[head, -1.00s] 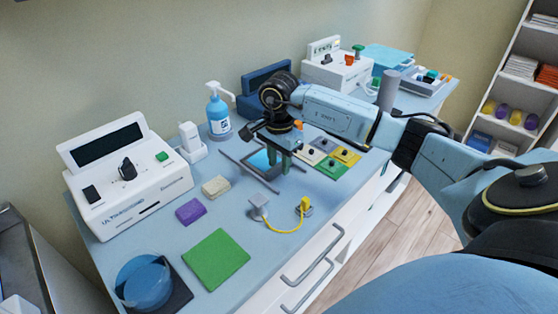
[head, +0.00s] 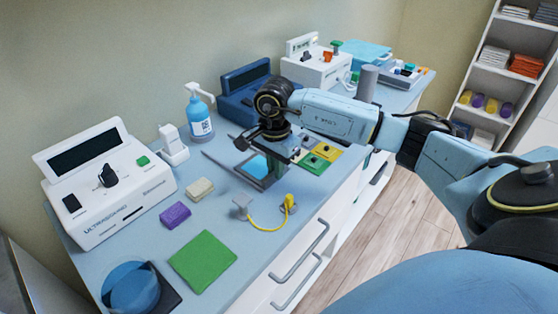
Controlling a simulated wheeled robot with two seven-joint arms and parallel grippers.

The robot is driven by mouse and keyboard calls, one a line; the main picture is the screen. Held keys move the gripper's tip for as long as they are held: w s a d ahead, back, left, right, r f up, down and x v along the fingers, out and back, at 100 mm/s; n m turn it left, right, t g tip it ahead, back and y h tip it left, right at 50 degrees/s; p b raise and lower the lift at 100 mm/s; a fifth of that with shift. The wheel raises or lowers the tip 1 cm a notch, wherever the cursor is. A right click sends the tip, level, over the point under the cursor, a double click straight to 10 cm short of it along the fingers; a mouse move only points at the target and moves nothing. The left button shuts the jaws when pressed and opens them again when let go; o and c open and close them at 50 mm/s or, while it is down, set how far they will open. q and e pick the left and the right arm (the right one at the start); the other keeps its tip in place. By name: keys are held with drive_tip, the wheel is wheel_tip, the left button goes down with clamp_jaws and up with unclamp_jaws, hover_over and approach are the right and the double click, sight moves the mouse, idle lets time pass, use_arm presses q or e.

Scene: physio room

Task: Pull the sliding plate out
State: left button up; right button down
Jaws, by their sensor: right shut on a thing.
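The sliding plate (head: 256,167) lies low on the blue table top, in a dark grey rail frame (head: 228,171) near the middle of the table. A bright blue square shows within the frame. My right gripper (head: 272,166) points down over the right part of the frame and is shut on the sliding plate. The wrist and fingers hide the grip itself and part of the plate. I cannot tell how far the plate is out of its rails. My left gripper is not in view.
Yellow and green tiles (head: 315,165) lie close to the right of the gripper. A grey block with a yellow cable (head: 268,226) sits in front. A green mat (head: 203,261) lies front left.

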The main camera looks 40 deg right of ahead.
drive_tip(key=shift+w, duration=0.25)
drive_tip(key=c, duration=1.5)
unclamp_jaws()
drive_tip(key=shift+c, duration=0.2)
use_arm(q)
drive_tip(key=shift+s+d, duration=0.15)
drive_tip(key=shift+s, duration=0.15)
use_arm(e)
drive_tip(key=shift+o, duration=0.3)
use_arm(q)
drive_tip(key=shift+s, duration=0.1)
use_arm(e)
drive_tip(key=shift+r, duration=0.1)
